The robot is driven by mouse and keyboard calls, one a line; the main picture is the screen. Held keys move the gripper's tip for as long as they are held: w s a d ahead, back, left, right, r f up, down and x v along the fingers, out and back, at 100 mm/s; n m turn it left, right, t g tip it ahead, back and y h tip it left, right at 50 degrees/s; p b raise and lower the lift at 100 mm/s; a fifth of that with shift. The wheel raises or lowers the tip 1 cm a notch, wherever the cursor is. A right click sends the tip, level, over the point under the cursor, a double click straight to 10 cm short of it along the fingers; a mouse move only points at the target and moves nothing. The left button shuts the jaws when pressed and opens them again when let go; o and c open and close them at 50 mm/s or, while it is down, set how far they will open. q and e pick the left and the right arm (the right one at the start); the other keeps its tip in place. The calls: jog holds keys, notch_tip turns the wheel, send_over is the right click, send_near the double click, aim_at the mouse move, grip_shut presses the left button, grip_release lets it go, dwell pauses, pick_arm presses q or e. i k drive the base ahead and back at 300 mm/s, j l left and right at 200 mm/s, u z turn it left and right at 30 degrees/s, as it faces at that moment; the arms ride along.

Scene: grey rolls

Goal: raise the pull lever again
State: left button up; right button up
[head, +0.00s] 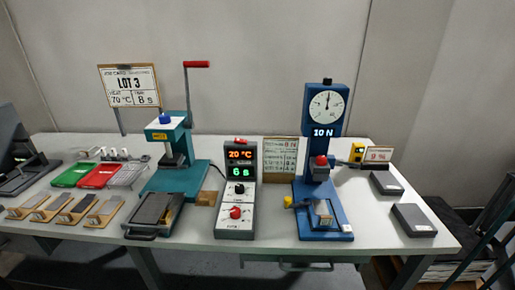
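The pull lever's red grip (197,64) shows at the top of a grey bar (187,95) on the right side of the teal press (175,178). The bar stands nearly upright, with the grip well above the press head. The press has a blue knob (166,118) on top and a yellow label on its head. Whether the press head touches anything below it is too small to tell. Neither of my grippers shows in the head view, and nothing is seen touching the lever.
A blue gauge stand (323,190) is further right. A LOT 3 sign (130,86) stands behind.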

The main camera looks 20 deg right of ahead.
aim_at(339, 162)
jog(key=z, duration=1.4)
jog(key=i+l+u, duration=0.35)
jog(key=i+l, duration=0.2)
jog(key=l, duration=0.1)
